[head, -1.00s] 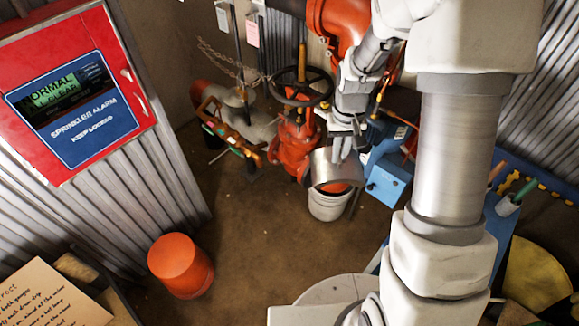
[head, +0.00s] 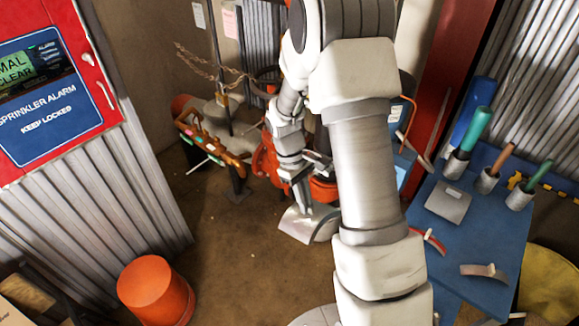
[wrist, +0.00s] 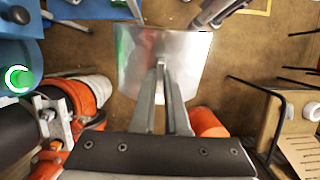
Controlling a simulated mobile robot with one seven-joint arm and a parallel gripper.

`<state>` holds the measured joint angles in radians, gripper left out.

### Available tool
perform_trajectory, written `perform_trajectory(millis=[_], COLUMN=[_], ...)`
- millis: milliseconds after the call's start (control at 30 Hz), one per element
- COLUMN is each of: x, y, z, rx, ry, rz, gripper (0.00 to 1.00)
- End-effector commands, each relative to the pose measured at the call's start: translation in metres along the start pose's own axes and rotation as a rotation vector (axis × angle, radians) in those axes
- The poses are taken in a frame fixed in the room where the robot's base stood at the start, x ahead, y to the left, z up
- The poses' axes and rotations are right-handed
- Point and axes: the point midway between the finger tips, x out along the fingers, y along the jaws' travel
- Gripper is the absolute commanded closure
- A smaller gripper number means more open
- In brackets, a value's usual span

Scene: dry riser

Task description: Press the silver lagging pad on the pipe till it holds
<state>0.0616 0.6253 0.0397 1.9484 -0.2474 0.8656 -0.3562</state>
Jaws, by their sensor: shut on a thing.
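The silver lagging pad (head: 308,226) is a curved, shiny sheet. My gripper (head: 305,198) is shut on it and holds it above the floor, in front of the red pipework (head: 265,160). In the wrist view the pad (wrist: 190,52) spreads beyond the fingertips of my gripper (wrist: 161,75), with open floor around much of it. The pad is apart from the red pipework at the lower left of the wrist view (wrist: 78,98). My arm hides much of the pipework in the head view, and I cannot tell which pipe is bare.
A blue bench (head: 465,235) on the right carries tools in cups, a grey plate (head: 448,203) and curved strips. A red alarm cabinet (head: 45,85) stands left. An orange bucket (head: 155,292) stands on the floor, front left. The floor between is clear.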

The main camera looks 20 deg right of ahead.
Motion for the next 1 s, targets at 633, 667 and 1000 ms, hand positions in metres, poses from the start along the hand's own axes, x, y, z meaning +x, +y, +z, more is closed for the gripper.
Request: perform_trajectory(millis=[633,667,1000], x=[0.006,0.003,-0.031], y=[0.096,0.098,0.098], z=[-0.044,-0.050,-0.114], rx=[-0.850,-0.867,-0.990], ry=[-0.836,-0.854,-0.943], rz=[0.861,0.908,1.332], gripper=[1.00,1.00,1.00])
